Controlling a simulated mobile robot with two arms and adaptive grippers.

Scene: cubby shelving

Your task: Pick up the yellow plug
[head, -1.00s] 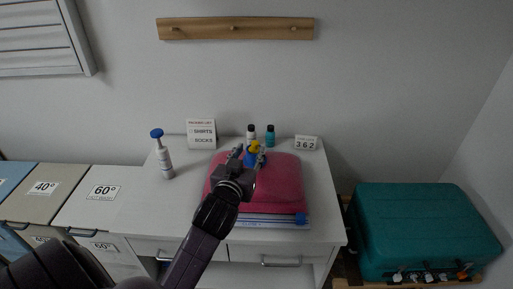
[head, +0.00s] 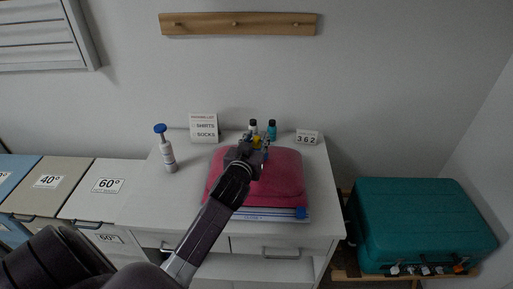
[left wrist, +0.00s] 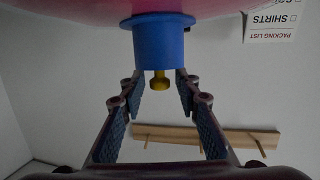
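The yellow plug (left wrist: 159,80) shows in the left wrist view, which looks upside down. It sits at the end of a blue cylinder (left wrist: 160,45) with a flared rim, which rests against pink cloth. My left gripper (left wrist: 158,92) is open, with one finger on each side of the plug and a gap on both sides. In the head view the yellow plug (head: 257,141) shows only partly behind my left gripper (head: 256,147), above the pink folded cloth (head: 285,178). The blue cylinder is mostly hidden there. My right gripper is not in view.
The cloth lies on a white desk (head: 188,200). A teal suitcase (head: 420,225) is at right.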

